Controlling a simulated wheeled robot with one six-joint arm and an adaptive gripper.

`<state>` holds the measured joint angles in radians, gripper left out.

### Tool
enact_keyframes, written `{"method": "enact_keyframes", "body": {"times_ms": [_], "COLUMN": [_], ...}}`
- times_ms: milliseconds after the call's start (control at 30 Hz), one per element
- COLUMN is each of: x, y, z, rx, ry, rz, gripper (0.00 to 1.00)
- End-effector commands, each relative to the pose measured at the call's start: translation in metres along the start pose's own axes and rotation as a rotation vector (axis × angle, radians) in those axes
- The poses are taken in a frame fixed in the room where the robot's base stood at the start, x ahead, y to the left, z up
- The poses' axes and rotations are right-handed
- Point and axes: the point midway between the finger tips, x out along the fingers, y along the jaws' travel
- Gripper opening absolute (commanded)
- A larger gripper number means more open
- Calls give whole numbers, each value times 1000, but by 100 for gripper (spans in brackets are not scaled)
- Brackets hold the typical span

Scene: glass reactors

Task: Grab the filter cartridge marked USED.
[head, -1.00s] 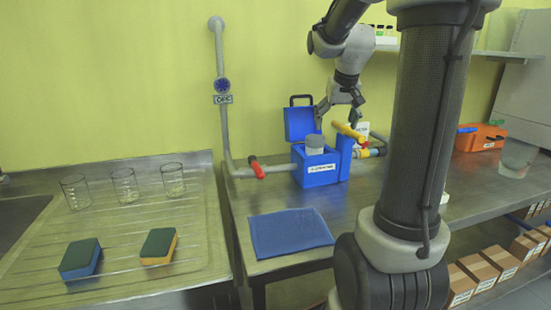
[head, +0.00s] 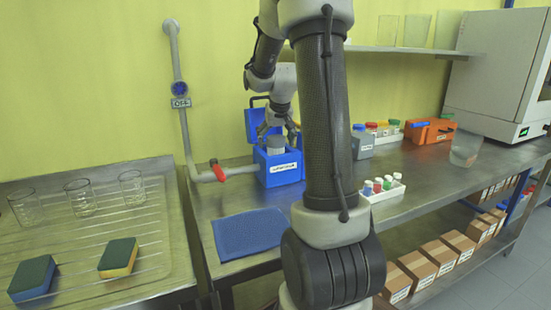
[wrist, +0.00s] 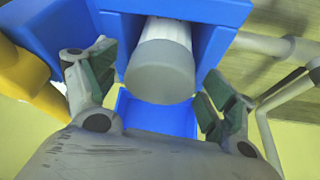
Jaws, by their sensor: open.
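A pale cylindrical cartridge with a grey cap (wrist: 162,72) sits in a blue housing (wrist: 222,22) in the wrist view. In the head view the cartridge (head: 275,143) stands upright in the blue housing (head: 279,171), whose lid (head: 255,122) is tipped open behind. No USED mark can be read on the cartridge; the white label on the housing front is too small to read. My gripper (wrist: 155,92) is open, with one finger on each side of the cartridge's capped end, apart from it. In the head view my gripper (head: 276,137) is right at the cartridge.
A grey pipe with a red-handled valve (head: 217,170) runs into the housing from the left. A blue mat (head: 249,234) lies in front. A tube rack (head: 384,193) and orange toolbox (head: 430,131) are to the right. In the wrist view a yellow part (wrist: 22,72) is close to the left finger.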

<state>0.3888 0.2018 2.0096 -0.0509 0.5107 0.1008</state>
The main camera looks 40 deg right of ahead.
Motion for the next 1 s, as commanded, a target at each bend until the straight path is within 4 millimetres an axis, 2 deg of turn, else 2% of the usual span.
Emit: {"method": "enact_keyframes", "body": {"times_ms": [167, 500, 533, 833, 1000], "x": [0, 0, 0, -3, -18], "y": [0, 0, 0, 0, 0], "z": [0, 0, 0, -2, -9], "rx": [0, 0, 0, 0, 0], "ry": [0, 0, 1, 1, 4], "rz": [0, 0, 0, 0, 0], "gripper": [83, 21, 17, 17, 17]}}
